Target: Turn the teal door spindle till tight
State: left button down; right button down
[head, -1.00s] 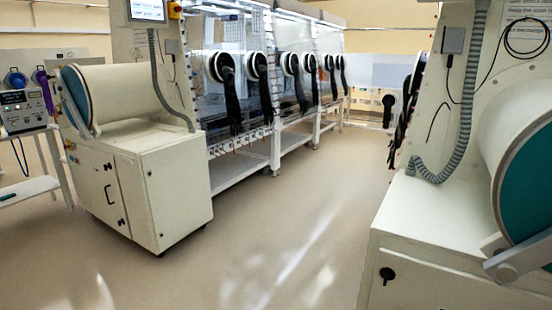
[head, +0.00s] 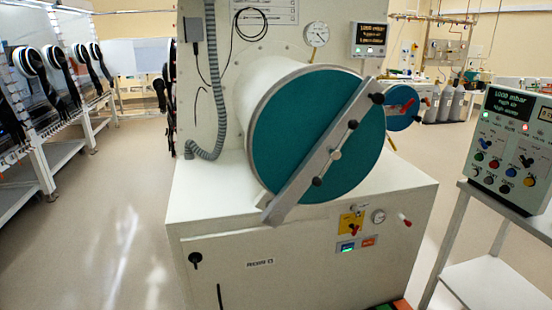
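The large round teal door (head: 285,125) closes the front of a white cylindrical chamber (head: 275,75) in the middle of the head view. A grey bar (head: 300,178) crosses the door diagonally from lower left to upper right, with a black knob at its upper end. The spindle (head: 335,154) sits at the middle of the bar, with a slanted thin handle that has a dark knob at each end. How tight it is cannot be told. Neither of my grippers is in view.
The chamber rests on a white cabinet (head: 300,245) with small controls. A smaller blue door (head: 402,122) is behind it at right. A control box (head: 510,150) on a white stand (head: 490,275) is at right. Open floor (head: 120,210) lies at left.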

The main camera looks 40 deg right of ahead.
aim_at(335, 154)
jog(key=z, duration=1.8)
